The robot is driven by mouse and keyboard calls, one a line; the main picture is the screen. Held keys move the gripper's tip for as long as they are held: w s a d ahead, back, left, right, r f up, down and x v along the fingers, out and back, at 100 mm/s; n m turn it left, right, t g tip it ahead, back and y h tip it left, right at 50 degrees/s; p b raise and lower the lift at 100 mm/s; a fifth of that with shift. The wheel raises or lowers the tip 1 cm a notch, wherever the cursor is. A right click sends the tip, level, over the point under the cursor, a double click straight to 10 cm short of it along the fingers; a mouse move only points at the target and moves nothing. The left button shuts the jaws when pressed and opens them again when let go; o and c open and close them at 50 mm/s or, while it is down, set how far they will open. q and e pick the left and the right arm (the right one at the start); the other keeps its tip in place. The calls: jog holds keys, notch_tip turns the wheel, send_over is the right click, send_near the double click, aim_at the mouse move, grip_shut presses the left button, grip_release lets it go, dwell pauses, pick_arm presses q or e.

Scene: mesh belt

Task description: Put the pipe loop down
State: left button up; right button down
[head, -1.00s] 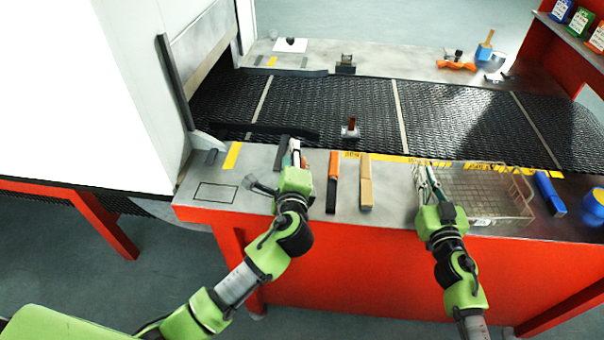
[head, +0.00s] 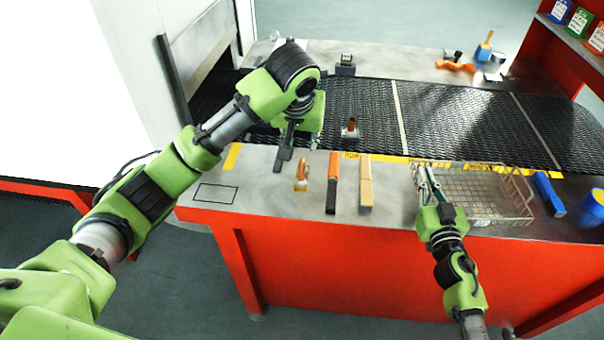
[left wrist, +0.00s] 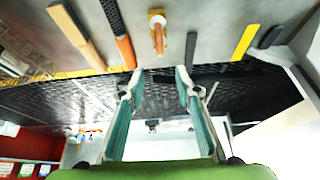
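A small copper-orange piece with a yellow part, which looks like the pipe loop (head: 302,172), stands on the grey table near its front edge, left of the orange-handled tool. It also shows in the left wrist view (left wrist: 158,36), beyond my fingertips and apart from them. My left gripper (head: 290,150) is above and just behind it. In the left wrist view its two teal-padded fingers (left wrist: 160,76) are spread with nothing between them. My right gripper (head: 424,176) is at the left end of the wire basket; its finger gap is too small to judge.
An orange-handled tool (head: 333,182) and a tan block (head: 366,182) lie right of the loop. The wire basket (head: 490,208) is further right. A black outlined rectangle (head: 215,193) on the left is empty. The mesh belt (head: 450,115) runs behind, bearing a small upright brown piece (head: 350,126).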

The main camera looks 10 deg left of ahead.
aim_at(302, 162)
pick_arm(q)
jog(key=x, duration=0.6)
jog(key=shift+s+f, duration=0.2)
jog(key=x, duration=0.2)
jog(key=s+x, duration=0.1)
jog(key=x, duration=0.1)
jog(key=shift+w+a+f, duration=0.1)
jog(key=shift+f, duration=0.2)
jog(key=shift+w+f, duration=0.2)
jog(key=shift+f, duration=0.25)
jog(key=shift+r, duration=0.1)
grip_shut()
